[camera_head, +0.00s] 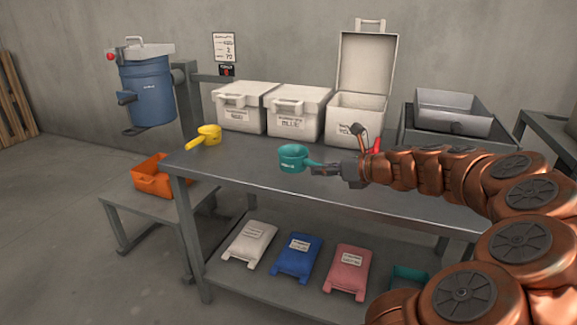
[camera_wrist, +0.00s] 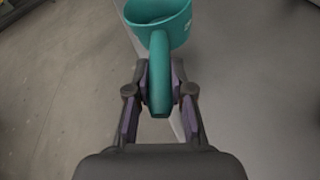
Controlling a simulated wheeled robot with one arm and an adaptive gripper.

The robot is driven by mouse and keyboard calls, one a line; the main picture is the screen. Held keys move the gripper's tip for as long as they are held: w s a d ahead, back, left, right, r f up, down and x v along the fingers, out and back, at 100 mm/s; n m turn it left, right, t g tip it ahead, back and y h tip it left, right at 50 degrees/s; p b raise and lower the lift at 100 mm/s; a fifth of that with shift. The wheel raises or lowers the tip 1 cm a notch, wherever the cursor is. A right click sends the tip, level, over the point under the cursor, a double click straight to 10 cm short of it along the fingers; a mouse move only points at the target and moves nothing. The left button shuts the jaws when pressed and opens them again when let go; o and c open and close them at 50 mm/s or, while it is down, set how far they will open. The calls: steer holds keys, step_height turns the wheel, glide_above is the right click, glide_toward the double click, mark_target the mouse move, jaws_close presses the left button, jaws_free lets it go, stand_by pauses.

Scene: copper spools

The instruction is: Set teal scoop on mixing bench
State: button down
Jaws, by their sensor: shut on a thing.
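The teal scoop (camera_head: 292,158) is a round cup with a handle pointing right toward my gripper. My gripper (camera_head: 325,170) is shut on its handle, and the cup looks upright. In the wrist view the handle (camera_wrist: 160,75) runs between the two fingers of my gripper (camera_wrist: 160,100), with the cup beyond them. The mixing bench (camera_head: 245,176) is a grey metal table. The scoop shows in front of its top in the head view; in the wrist view it is over the bench's edge. I cannot tell whether the scoop touches the bench.
A yellow scoop (camera_head: 208,133) lies at the bench's left end. White bins (camera_head: 245,108) stand along the back, one with its lid open (camera_head: 367,75). Red (camera_head: 375,146) shows behind my arm. White, blue and pink bags lie on the lower shelf. An orange tray (camera_head: 150,180) sits at left.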

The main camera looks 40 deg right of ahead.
mark_target(297, 152)
steer(key=w+d, duration=0.1)
steer(key=w, duration=0.3)
steer(key=w+f+b, duration=0.1)
steer(key=w, duration=0.3)
steer(key=w+d+b, duration=0.1)
steer(key=w, duration=0.3)
steer(key=shift+w+d+f, duration=0.15)
steer(key=shift+w+d, duration=0.05)
steer(key=shift+d, duration=0.1)
steer(key=shift+w, duration=0.6)
steer(key=shift+w+d+f+b, duration=0.1)
steer(key=shift+f+b, duration=0.7)
steer(key=shift+f, duration=0.95)
steer(key=c, duration=1)
jaws_free()
steer(key=shift+f, duration=0.1)
steer(key=shift+c, duration=0.2)
steer(key=shift+r, duration=0.2)
steer(key=p+v, duration=0.3)
steer(key=v, duration=0.9)
